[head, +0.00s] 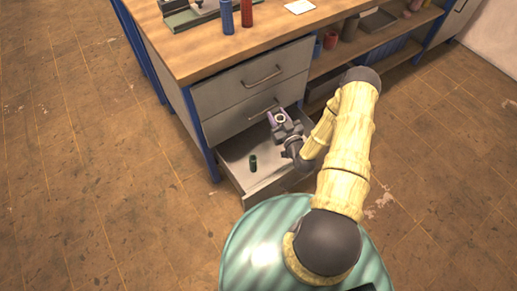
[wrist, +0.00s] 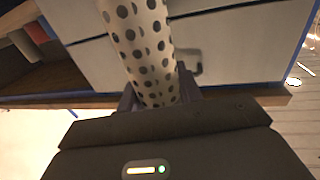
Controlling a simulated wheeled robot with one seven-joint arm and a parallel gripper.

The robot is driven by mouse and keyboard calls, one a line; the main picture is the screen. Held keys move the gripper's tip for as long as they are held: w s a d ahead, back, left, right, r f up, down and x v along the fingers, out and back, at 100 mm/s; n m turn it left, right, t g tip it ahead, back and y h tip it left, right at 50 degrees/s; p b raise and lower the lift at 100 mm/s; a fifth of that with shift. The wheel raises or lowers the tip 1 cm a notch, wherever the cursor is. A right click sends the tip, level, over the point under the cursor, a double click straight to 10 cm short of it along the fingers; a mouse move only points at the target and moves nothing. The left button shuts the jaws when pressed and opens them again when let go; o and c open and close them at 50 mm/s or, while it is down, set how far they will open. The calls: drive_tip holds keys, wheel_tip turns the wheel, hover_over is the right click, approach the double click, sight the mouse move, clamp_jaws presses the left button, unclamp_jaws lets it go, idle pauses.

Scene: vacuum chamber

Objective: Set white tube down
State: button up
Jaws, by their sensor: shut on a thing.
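The white tube (wrist: 143,45) has dark round spots and rises from between the fingers of my gripper (wrist: 157,92) in the wrist view. My gripper is shut on it near the tube's lower end. In the head view my gripper (head: 283,122) is above the open bottom drawer (head: 230,150), near the drawer fronts. The tube's top shows there as a small pale ring (head: 280,118); the rest of it is hidden by the gripper.
A small dark green cylinder (head: 253,163) stands in the open drawer, with bare drawer floor around it. Two closed drawers (head: 255,85) are above. The wooden bench top (head: 200,55) carries a blue cylinder (head: 226,17) and a red one (head: 246,13). Shelves with several items are at right.

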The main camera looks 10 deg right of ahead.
drive_tip(key=w+d+f+m+g+h+b, duration=0.2)
drive_tip(key=f+h+b, duration=0.4)
drive_tip(key=b, duration=0.7)
drive_tip(key=w+d+f+m+g+h+b, duration=0.2)
drive_tip(key=d+f+m+g+h+b, duration=0.2)
drive_tip(key=b, duration=0.9)
drive_tip(key=w+d+f+m+g+h+b, duration=0.2)
drive_tip(key=d+f+m+h+b, duration=0.3)
drive_tip(key=f+b, duration=0.7)
drive_tip(key=m+h+b, duration=0.2)
drive_tip(key=h, duration=0.1)
drive_tip(key=shift+w+m+g, duration=0.3)
drive_tip(key=shift+m+g, duration=0.1)
drive_tip(key=shift+d, duration=0.1)
wheel_tip(320, 180, down, 6)
drive_tip(key=b, duration=0.4)
drive_tip(key=shift+f, duration=0.1)
